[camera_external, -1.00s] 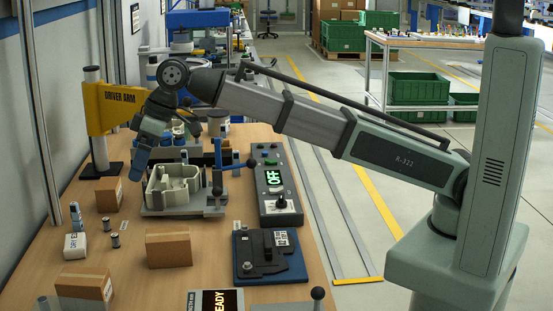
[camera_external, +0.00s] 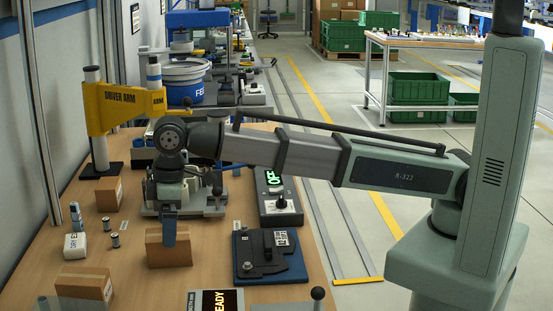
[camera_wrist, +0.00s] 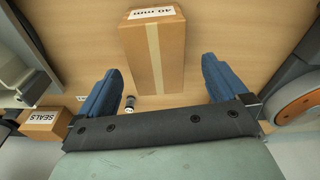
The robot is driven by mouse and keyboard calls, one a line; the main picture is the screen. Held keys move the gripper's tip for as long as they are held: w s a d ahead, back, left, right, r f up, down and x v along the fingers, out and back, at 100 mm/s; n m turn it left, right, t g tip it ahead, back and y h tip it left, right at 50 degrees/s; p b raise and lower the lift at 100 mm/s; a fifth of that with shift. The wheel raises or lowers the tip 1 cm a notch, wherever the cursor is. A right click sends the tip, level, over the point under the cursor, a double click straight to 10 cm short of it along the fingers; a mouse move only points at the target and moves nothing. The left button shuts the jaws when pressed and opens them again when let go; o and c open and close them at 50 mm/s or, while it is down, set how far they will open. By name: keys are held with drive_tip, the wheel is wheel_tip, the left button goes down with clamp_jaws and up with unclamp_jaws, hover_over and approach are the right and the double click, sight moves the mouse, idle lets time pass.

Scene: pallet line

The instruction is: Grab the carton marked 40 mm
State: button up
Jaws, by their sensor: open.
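The carton marked 40 mm (camera_wrist: 152,58) is a brown box with a tape strip, and its white label reads 40 mm in the wrist view. It lies beyond my open gripper (camera_wrist: 155,92), whose blue fingers stand apart to either side of its near end. In the external view the brown carton (camera_external: 180,248) at the middle of the bench is behind my gripper's blue finger (camera_external: 168,230). The finger overlaps the carton's upper part there; I cannot tell if they touch. Nothing is held.
A carton marked SEALS (camera_wrist: 42,121) stands at the left in the wrist view. Other cartons stand at the left back (camera_external: 109,194) and left front (camera_external: 84,285).

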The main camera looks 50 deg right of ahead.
drive_tip(key=shift+w+f, duration=0.15)
drive_tip(key=shift+f, duration=1.3)
drive_tip(key=shift+w+f, duration=0.15)
drive_tip(key=shift+f, duration=1.25)
drive_tip(key=shift+f, duration=0.2)
drive_tip(key=c, duration=1.4)
drive_tip(key=shift+a, duration=0.1)
drive_tip(key=shift+c, duration=0.2)
